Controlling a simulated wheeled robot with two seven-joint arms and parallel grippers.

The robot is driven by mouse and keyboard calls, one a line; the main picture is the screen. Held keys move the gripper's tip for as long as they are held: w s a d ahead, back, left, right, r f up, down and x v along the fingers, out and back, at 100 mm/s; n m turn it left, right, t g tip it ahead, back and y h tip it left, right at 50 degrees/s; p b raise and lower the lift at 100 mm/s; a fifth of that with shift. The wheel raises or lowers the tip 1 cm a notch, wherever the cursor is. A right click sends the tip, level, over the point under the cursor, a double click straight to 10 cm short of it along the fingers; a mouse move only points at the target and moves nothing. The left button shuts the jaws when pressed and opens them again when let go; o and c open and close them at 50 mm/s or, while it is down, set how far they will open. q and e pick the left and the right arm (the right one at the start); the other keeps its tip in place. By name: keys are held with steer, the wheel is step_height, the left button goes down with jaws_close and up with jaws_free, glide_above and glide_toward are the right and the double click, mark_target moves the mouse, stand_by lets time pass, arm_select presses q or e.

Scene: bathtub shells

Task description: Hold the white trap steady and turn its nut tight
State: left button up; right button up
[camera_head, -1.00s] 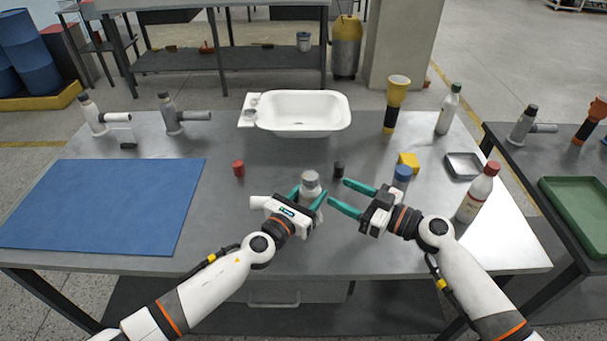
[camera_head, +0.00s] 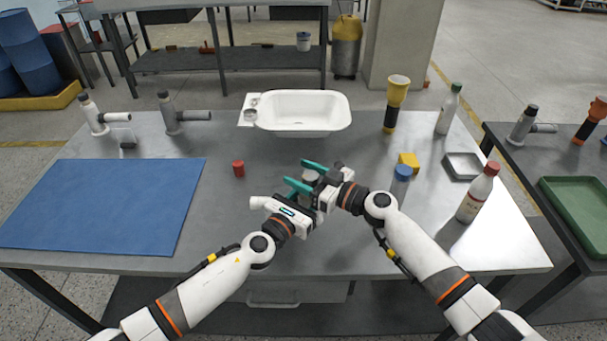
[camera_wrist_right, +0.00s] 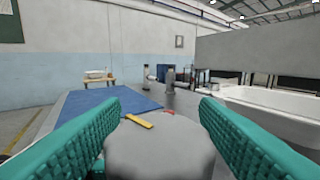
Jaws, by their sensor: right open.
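The white trap (camera_head: 257,202) stands upright near the front middle of the table, its side pipe pointing left. Its body is mostly hidden by my grippers. My left gripper (camera_head: 304,195) is around the body and appears closed on it, though its fingertips are largely covered. My right gripper (camera_head: 307,176) is open, coming from the right, with one teal finger on each side of the grey nut (camera_head: 310,174) at the top. In the right wrist view the round grey nut (camera_wrist_right: 160,155) lies between the spread fingers, with a yellow mark on top. Gaps show beside it.
A red cap (camera_head: 238,169) stands left of the grippers, a blue-capped container (camera_head: 401,178) and yellow block (camera_head: 409,160) to the right. A white basin (camera_head: 303,128) is behind. A blue mat (camera_head: 105,205) covers the table's left. The front strip is clear.

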steer(key=c, duration=1)
steer(key=shift+n+g+y, duration=0.5)
steer(key=shift+n+g, duration=0.2)
steer(key=shift+g, duration=0.2)
steer(key=shift+s+n+g+y, duration=0.2)
steer(key=shift+n+g+y, duration=0.4)
steer(key=shift+n+g, duration=0.5)
steer(key=o, duration=1)
steer(key=shift+a, duration=0.1)
steer(key=v, duration=0.7)
steer(key=shift+d, duration=0.3)
